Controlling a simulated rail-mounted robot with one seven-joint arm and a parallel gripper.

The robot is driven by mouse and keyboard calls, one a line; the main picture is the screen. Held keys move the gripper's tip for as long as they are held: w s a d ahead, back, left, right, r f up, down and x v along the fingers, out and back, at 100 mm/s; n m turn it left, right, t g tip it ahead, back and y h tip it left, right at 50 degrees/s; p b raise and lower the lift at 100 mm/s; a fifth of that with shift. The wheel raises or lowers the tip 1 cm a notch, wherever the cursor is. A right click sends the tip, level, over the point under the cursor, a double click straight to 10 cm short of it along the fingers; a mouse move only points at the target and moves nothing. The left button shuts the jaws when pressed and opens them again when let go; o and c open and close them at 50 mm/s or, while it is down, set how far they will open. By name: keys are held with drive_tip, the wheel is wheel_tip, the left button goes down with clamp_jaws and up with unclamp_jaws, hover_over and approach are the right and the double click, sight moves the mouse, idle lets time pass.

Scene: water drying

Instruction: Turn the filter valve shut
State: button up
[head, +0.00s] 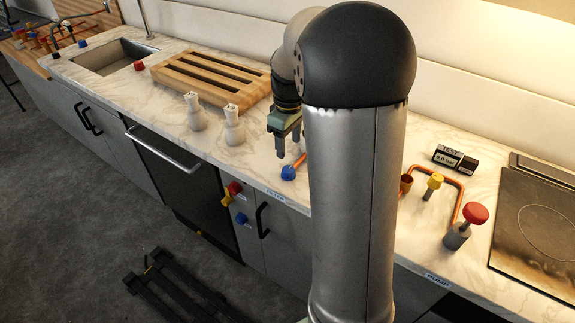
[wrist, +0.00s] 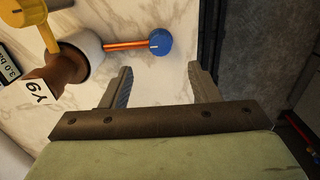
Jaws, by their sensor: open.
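A blue knob (head: 288,173) on a thin copper pipe sits on the counter near its front edge, just above a small label (head: 275,194) that appears to read FILTER. The knob (wrist: 160,42) also shows in the wrist view, beyond my fingertips and roughly centred between them, with clear space around it. My gripper (head: 287,148) points down over the counter, open and empty, behind the knob in the head view. Its two fingers (wrist: 162,72) stand wide apart in the wrist view. My arm hides the rest of the pipe in the head view.
In the wrist view a white and brown fitting (wrist: 82,55) with a yellow handle (wrist: 28,17) joins the copper pipe. Two pale bottles (head: 233,128) and a wooden rack (head: 212,80) stand left. A red-topped valve (head: 474,213) stands right. Coloured knobs (head: 235,188) project from the cabinet front.

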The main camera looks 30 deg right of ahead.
sight(289, 169)
wheel_tip(289, 169, down, 10)
drive_tip(key=shift+r+p, duration=0.25)
drive_tip(key=shift+p, duration=0.25)
drive_tip(key=c, duration=1)
